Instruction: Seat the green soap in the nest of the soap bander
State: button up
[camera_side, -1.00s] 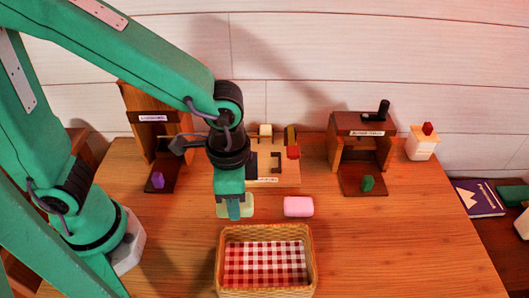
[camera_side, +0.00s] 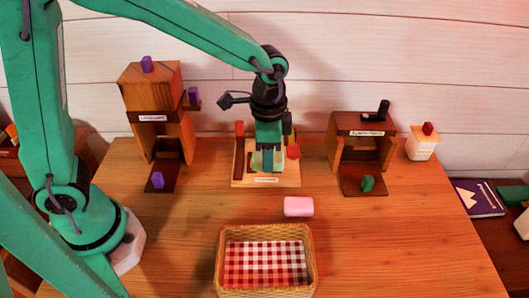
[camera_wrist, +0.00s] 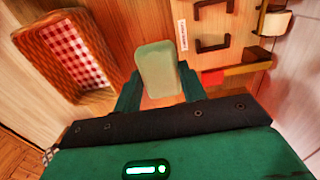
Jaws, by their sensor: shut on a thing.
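The pale green soap (camera_wrist: 156,66) is held between the two fingers of my gripper (camera_wrist: 160,80) in the wrist view. In the side view the soap (camera_side: 256,161) shows beside the fingertips of my gripper (camera_side: 268,163), in front of the soap bander (camera_side: 291,177). The bander is a light wooden base with a label and a red block. In the wrist view its nest, marked by dark brackets (camera_wrist: 211,46), lies empty up and right of the soap. The soap looks clear of the nest; its height over the base is hard to tell. In the side view my gripper hides the nest.
A pink soap (camera_side: 298,207) lies in front of the bander. A wicker basket (camera_side: 222,262) with checked cloth stands nearer. Wooden stations stand left (camera_side: 152,118) and right (camera_side: 359,125). The right front tabletop is clear.

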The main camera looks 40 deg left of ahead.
jog(key=w+a+f, duration=0.4)
jog(key=a, duration=0.1)
jog(key=w+a+f, duration=0.2)
jog(key=w+a, duration=0.1)
jog(key=shift+f, duration=0.2)
jog(key=shift+s, duration=0.1)
jog(key=shift+f, duration=2)
jog(key=shift+f, duration=0.1)
jog(key=o, duration=1)
notch_tip(320, 180, up, 12)
